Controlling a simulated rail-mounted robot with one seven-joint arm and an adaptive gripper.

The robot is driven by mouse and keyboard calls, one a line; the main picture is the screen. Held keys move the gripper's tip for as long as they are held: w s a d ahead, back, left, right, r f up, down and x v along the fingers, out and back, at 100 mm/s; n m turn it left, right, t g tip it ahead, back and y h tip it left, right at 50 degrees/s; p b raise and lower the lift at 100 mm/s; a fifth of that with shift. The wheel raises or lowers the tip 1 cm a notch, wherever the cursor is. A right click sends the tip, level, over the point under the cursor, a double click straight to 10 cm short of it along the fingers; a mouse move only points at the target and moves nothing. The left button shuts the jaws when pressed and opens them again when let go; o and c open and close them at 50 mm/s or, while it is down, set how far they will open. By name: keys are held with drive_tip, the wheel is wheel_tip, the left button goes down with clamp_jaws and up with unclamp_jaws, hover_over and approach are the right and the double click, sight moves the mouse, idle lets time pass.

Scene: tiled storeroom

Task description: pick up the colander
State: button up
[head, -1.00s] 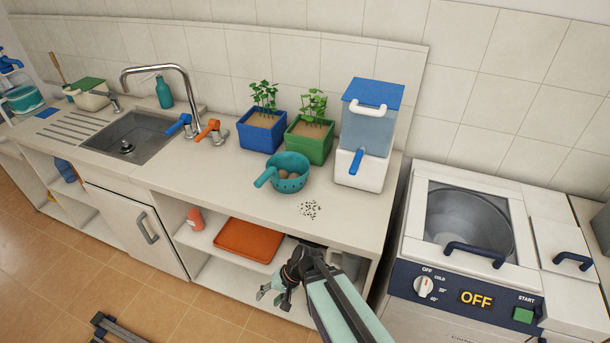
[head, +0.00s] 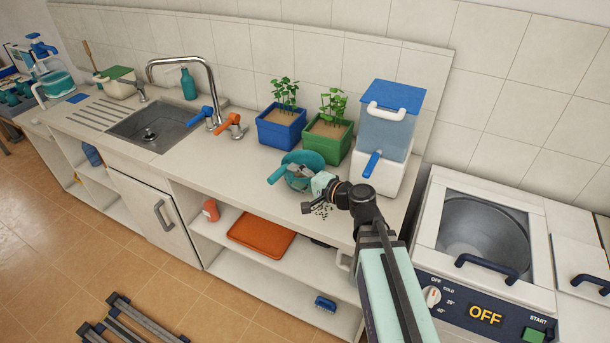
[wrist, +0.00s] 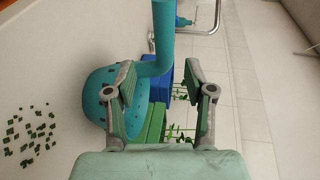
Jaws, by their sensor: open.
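The teal colander (head: 306,156) stands on the counter in front of the two planters, its handle (head: 277,175) pointing to the left front. My gripper (head: 299,171) is over the colander in the head view and hides much of its bowl. In the wrist view the colander (wrist: 97,94) shows behind the left finger, and its handle (wrist: 163,38) runs up the picture between the two parted fingers. My gripper (wrist: 160,70) is open and holds nothing. I cannot tell how far the fingertips are from the handle in depth.
A blue planter (head: 281,131) and a green planter (head: 325,143) stand close behind the colander. A blue-and-white dispenser (head: 385,135) is to the right. Dark specks (head: 321,210) lie on the counter in front. Free counter (head: 225,160) lies to the left, towards the tap.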

sight(285, 170)
drive_tip(key=p+x, duration=0.2)
drive_tip(key=x, duration=0.1)
drive_tip(key=p+x, duration=0.1)
drive_tip(key=x, duration=0.1)
drive_tip(key=shift+w+a+r, duration=0.15)
drive_tip(key=shift+w+r, duration=0.05)
drive_tip(key=shift+r, duration=0.15)
drive_tip(key=shift+w+a+f, duration=0.2)
drive_tip(key=shift+a, duration=0.05)
drive_tip(key=shift+c, duration=0.4)
clamp_jaws()
